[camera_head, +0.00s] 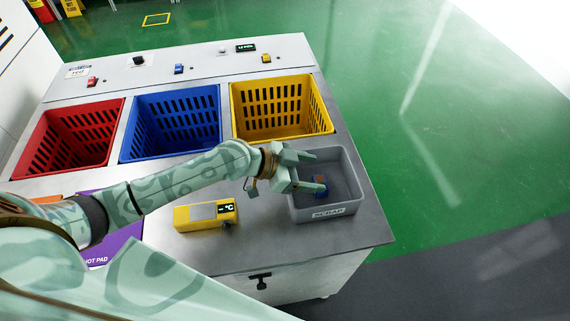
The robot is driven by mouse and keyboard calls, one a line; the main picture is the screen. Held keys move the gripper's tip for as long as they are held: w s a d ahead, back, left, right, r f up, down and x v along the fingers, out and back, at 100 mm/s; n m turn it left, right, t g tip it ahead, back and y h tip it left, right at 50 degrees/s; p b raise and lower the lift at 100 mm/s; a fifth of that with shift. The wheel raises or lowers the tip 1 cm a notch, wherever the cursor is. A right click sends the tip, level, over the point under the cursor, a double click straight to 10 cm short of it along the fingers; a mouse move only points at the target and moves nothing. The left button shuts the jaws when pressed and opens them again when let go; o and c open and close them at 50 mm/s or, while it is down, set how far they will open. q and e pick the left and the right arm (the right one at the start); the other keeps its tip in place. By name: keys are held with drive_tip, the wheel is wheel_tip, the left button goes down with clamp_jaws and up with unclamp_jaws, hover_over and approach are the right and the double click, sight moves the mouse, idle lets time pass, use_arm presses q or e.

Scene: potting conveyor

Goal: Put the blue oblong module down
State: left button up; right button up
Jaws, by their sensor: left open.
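My right gripper is not in view.
Red (47,168), blue (129,150) and yellow (324,122) slotted crates are set in a row behind the arm. A yellow temperature device (190,224) stands left of the scrap bin. A purple hot pad (125,238) is partly hidden by my arm. The bench's front right is clear.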

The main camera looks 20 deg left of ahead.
use_arm(q)
drive_tip(key=v, duration=1)
